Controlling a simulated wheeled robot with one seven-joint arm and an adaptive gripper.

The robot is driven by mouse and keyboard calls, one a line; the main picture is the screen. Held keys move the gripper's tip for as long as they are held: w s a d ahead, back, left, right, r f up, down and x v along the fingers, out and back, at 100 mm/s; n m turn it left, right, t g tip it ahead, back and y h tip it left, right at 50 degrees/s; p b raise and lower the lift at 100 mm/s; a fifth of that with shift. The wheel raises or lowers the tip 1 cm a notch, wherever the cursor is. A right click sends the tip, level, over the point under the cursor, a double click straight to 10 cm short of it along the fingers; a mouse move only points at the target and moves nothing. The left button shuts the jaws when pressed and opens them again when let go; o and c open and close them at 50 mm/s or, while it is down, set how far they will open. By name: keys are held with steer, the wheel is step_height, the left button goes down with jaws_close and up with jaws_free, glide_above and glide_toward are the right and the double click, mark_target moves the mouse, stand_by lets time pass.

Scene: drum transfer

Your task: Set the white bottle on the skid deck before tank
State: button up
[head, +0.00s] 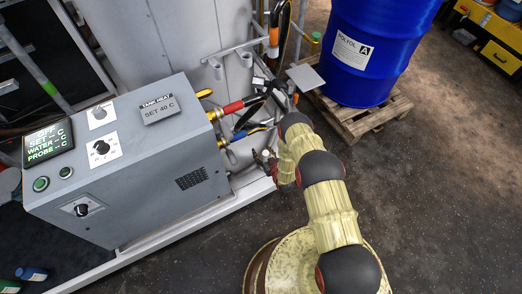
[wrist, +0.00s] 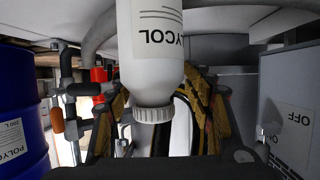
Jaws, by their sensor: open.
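The white bottle (wrist: 152,45) with a grey ribbed cap and dark lettering fills the top middle of the wrist view, cap end down in that picture. My gripper (wrist: 165,112) is open, with its yellow-and-black fingers on either side of the cap end. I cannot tell whether they touch it. In the head view my gripper (head: 264,162) is low beside the grey control box, partly hidden by my arm, and the bottle cannot be made out clearly. The grey tank (head: 180,38) stands behind the box. The skid's pale edge rail (head: 165,238) runs along the floor.
The grey control box (head: 130,165) stands left of my gripper, with hoses and valves (head: 245,108) behind it. A blue drum (head: 365,55) stands on a wooden pallet (head: 372,117) at the back right. Dark floor (head: 440,190) is clear at the right.

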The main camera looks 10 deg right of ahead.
steer(key=p+v, duration=0.3)
steer(key=v, duration=0.7)
steer(key=shift+r, duration=0.1)
steer(key=shift+d+r, duration=0.1)
steer(key=shift+r, duration=0.05)
steer(key=w+d+r+g+h, duration=0.1)
steer(key=w+d+r, duration=0.1)
steer(key=w+r, duration=0.7)
steer(key=w+d+r+g, duration=0.1)
steer(key=w+r, duration=0.5)
steer(key=r, duration=0.7)
step_height(320, 180, up, 24)
steer(key=s+d+g+h, duration=0.2)
steer(key=s, duration=0.1)
steer(key=s+r+m+g, duration=0.1)
steer(key=s+r+m, duration=0.1)
steer(key=s+r, duration=1.55)
steer(key=s+a+r+g, duration=0.1)
steer(key=s+r, duration=0.2)
steer(key=s, duration=0.9)
steer(key=s+a+r+g, duration=0.1)
steer(key=s+r, duration=0.2)
steer(key=s, duration=0.9)
steer(key=shift+s+a+m+g, duration=0.2)
steer(key=shift+s+m+g, duration=0.1)
steer(key=shift+m, duration=0.1)
